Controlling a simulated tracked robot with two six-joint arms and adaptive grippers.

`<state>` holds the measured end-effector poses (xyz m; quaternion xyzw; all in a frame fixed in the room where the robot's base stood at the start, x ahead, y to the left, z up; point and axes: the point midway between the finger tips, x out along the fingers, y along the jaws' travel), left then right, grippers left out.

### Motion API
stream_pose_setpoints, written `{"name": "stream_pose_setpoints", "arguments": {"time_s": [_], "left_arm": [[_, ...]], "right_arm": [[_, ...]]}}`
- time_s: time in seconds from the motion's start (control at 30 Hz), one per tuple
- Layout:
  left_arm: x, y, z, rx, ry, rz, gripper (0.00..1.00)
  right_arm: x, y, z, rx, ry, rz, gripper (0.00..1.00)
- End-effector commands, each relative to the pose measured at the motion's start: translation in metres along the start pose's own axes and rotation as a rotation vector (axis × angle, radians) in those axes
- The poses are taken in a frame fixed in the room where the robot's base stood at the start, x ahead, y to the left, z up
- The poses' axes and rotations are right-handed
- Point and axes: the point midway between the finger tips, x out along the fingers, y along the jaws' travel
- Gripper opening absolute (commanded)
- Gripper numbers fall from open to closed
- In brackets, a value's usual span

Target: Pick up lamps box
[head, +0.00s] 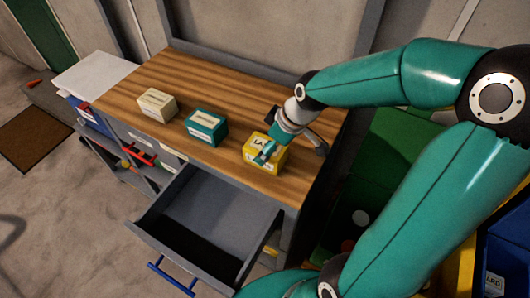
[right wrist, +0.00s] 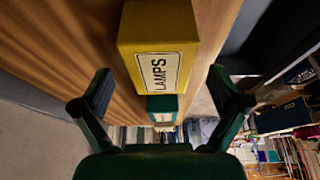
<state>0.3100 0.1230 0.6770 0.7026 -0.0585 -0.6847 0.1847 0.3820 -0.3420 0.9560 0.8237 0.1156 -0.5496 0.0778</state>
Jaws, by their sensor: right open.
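The yellow lamps box (head: 250,152) stands near the right end of the wooden benchtop. In the right wrist view the box (right wrist: 158,28) shows its white LAMPS label. My right gripper (head: 268,151) is at the box, partly covering it in the head view. In the right wrist view this gripper (right wrist: 160,76) is open, one finger on either side of the box, with gaps visible on both sides. I cannot tell how deep the box sits between the fingers. My left gripper is not in view.
A teal box (head: 206,127) and a cream box (head: 157,104) stand left of the lamps box on the wooden benchtop (head: 215,80). An open grey drawer (head: 205,215) with a blue handle juts out below the front edge. Green and blue containers stand at the right.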

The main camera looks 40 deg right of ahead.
Motion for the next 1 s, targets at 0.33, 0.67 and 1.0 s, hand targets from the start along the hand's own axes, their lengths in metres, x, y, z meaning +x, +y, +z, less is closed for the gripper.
{"name": "stream_pose_setpoints", "arguments": {"time_s": [0.33, 0.67, 1.0], "left_arm": [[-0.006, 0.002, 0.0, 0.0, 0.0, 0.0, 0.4], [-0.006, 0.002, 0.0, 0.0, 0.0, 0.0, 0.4], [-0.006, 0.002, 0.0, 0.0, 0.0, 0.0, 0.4]], "right_arm": [[0.041, 0.0, 0.004, 0.0, -0.003, -0.002, 0.98], [0.042, 0.0, 0.004, 0.0, -0.001, -0.001, 0.81], [0.042, 0.0, 0.003, 0.0, 0.0, 0.0, 0.29]]}}
